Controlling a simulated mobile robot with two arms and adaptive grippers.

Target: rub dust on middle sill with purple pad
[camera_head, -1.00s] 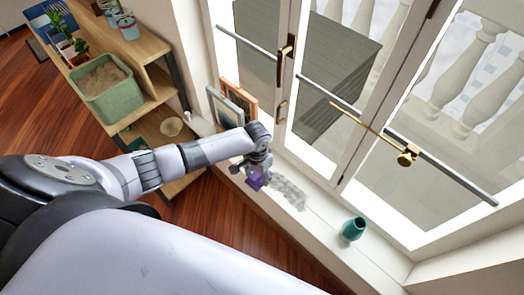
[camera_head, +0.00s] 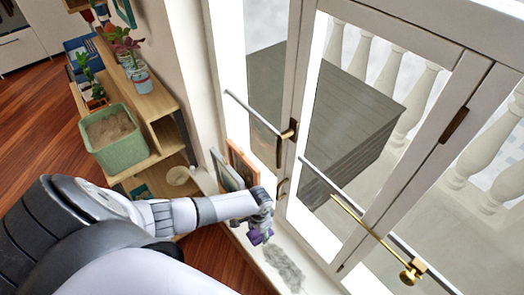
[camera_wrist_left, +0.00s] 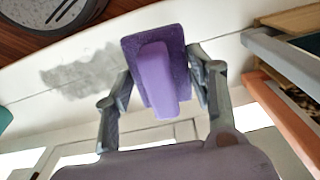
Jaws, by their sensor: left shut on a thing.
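My left gripper (camera_head: 262,228) comes in from the left and is shut on the purple pad (camera_head: 257,238). In the left wrist view the pad (camera_wrist_left: 158,75) shows between the two fingers, held by its raised grip. The white sill (camera_head: 309,276) runs below the window. A grey dust patch (camera_head: 283,268) lies on it, just below and right of the pad in the head view; the patch (camera_wrist_left: 82,76) also shows left of the pad in the left wrist view. I cannot tell whether the pad touches the sill. My right gripper is not in view.
Two picture frames (camera_head: 240,165) lean close beside the gripper on the sill. A teal thing (camera_wrist_left: 4,118) shows at the left edge of the wrist view. A wooden shelf (camera_head: 165,103) with a green planter box (camera_head: 120,150) and potted plants stands to the left.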

